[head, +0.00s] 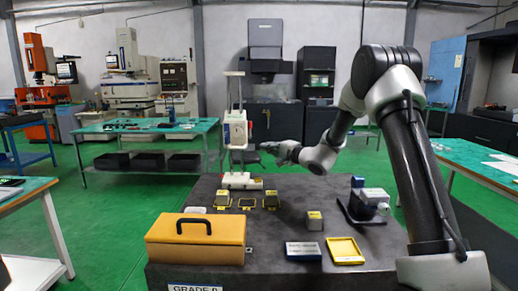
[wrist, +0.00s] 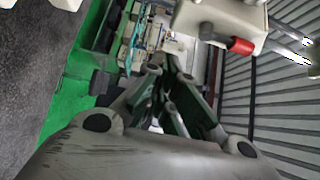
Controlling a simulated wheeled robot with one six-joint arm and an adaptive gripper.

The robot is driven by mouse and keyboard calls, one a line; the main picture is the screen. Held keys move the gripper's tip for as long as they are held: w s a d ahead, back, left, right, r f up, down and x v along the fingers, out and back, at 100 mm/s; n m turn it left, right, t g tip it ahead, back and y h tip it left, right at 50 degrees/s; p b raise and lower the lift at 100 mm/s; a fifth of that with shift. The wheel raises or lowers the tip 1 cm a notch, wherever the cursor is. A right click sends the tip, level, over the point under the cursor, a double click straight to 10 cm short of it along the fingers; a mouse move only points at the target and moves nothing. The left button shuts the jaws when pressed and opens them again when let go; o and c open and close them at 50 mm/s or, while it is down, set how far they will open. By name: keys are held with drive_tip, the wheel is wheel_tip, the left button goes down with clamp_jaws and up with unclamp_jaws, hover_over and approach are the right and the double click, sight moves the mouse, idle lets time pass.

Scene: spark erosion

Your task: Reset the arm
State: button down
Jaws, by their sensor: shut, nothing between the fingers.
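My arm rises from the right of the head view and bends over to the left. My gripper (head: 270,149) hangs above the back of the dark granite table (head: 290,190), beside the white upright instrument on its stand (head: 236,130). In the wrist view my gripper (wrist: 158,75) has its fingers together, with nothing held. A white housing with a red knob (wrist: 240,46) is close by at the top of that view. Whether the fingers touch the instrument cannot be told.
On the table are a yellow case (head: 196,239), several small blocks in yellow-edged places, a grey block (head: 314,220), a blue-and-white box (head: 303,251), a yellow tray (head: 345,251) and a small device (head: 370,200). A green-topped bench (head: 145,127) stands behind.

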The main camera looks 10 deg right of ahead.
drive_tip(key=v, duration=0.8)
drive_tip(key=s+a+r+n+g, duration=0.1)
drive_tip(key=s+a+n+g, duration=0.15)
drive_tip(key=s, duration=0.65)
drive_tip(key=s+a+r+n+g+y, duration=0.1)
drive_tip(key=s+a+n+g, duration=0.2)
drive_tip(key=s, duration=0.5)
drive_tip(key=s+a+r+n+g, duration=0.15)
drive_tip(key=s+g, duration=0.25)
drive_tip(key=s, duration=0.5)
drive_tip(key=s+d+f+n+g+h, duration=0.1)
drive_tip(key=s+d+n+h, duration=0.2)
drive_tip(key=s, duration=0.4)
drive_tip(key=s+d+f+g+h, duration=0.2)
drive_tip(key=s+d, duration=0.2)
drive_tip(key=s, duration=0.3)
drive_tip(key=s+d+t+h, duration=0.1)
drive_tip(key=s+d+h, duration=0.2)
drive_tip(key=d, duration=0.2)
drive_tip(key=s+d+r+n+t+h, duration=0.1)
drive_tip(key=s+d+h, duration=0.2)
drive_tip(key=d, duration=0.3)
drive_tip(key=shift+r, duration=0.3)
